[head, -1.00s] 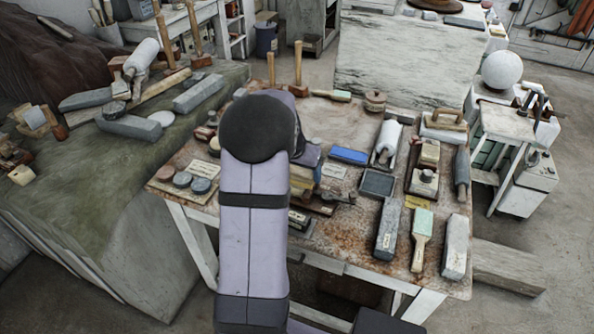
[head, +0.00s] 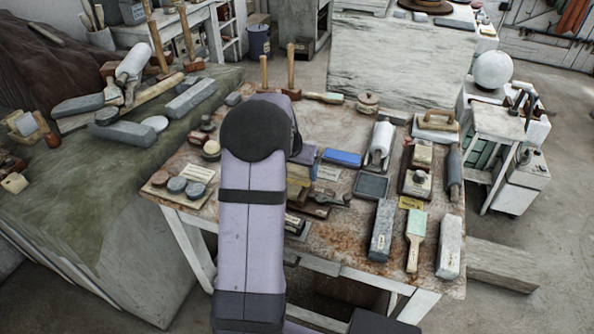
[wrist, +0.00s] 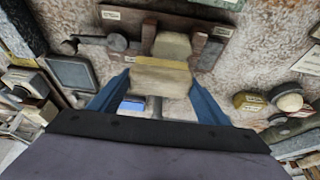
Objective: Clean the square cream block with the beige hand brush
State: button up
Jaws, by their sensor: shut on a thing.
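In the wrist view, my gripper (wrist: 158,88) has its two blue fingers on either side of a beige, block-shaped piece, which I take for the hand brush (wrist: 160,75). The gripper is shut on it. A cream block (wrist: 172,46) lies just beyond the brush, towards the top of the picture, between brown wooden pieces. Brush and block look close together; I cannot tell whether they touch. In the head view, my arm hides most of this spot. Only small beige parts of the brush (head: 299,172) and block (head: 297,191) show beside it.
A dark shallow tray (head: 371,186) and a blue block (head: 342,158) lie right of my gripper. A dark round tool (wrist: 117,42) is close to the cream block. Round discs (head: 177,185) lie left. Several blocks and brushes crowd the table's right side.

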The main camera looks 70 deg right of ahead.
jog(key=shift+f+b, duration=0.55)
jog(key=shift+f, duration=0.1)
dwell(0.3)
jog(key=shift+s+r, duration=0.1)
jog(key=shift+s, duration=0.45)
jog(key=shift+s, duration=0.55)
jog(key=shift+w, duration=0.1)
jog(key=shift+w, duration=1.05)
